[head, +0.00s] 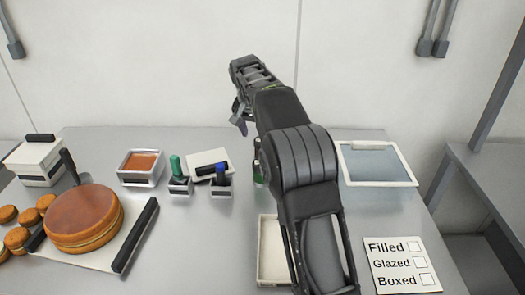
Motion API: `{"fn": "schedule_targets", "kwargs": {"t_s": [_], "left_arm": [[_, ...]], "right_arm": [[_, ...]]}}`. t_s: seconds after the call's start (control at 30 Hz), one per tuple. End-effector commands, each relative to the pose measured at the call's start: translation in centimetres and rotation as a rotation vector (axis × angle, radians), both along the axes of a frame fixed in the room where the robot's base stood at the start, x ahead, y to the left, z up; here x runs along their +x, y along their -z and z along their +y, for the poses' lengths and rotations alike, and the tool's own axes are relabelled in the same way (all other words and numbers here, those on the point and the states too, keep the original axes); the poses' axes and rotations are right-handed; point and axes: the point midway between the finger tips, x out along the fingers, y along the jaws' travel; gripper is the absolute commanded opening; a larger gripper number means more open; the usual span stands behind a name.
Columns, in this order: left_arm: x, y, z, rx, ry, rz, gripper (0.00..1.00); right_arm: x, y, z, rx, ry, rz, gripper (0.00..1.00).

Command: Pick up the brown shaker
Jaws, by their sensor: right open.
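No brown shaker shows clearly in the head view. My right arm reaches up through the middle of the picture, and its open gripper (240,116) hangs above the back of the table, apart from the things on it. Part of a small dark and green object (259,168) shows at the left edge of my arm, and the arm hides the rest of it. I cannot tell what it is. My left gripper is out of view.
On the grey table (190,240) are a large brown round cake (84,216), a tray of orange-brown filling (141,164), a green-topped stamp (176,172), a blue-topped stamp (221,180), a pale framed tray (376,164) and a checklist card (402,265). Bare table lies front centre-left.

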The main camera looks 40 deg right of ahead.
Motion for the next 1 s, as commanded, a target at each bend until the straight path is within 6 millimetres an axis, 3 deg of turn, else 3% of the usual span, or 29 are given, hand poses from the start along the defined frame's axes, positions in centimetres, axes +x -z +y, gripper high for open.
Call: {"fn": "schedule_targets", "kwargs": {"t_s": [0.2, 0.63, 1.0], "left_arm": [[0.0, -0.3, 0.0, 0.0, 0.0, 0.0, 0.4], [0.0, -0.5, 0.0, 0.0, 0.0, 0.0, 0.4], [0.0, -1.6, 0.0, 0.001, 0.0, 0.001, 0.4]], "right_arm": [[0.4, 2.0, -0.7, 0.001, 0.001, 0.004, 0.75], [0.6, 2.8, -1.0, 0.0, 0.0, 0.003, 0.75], [1.6, 7.0, -2.5, 0.0, 0.001, 0.003, 0.75]]}}
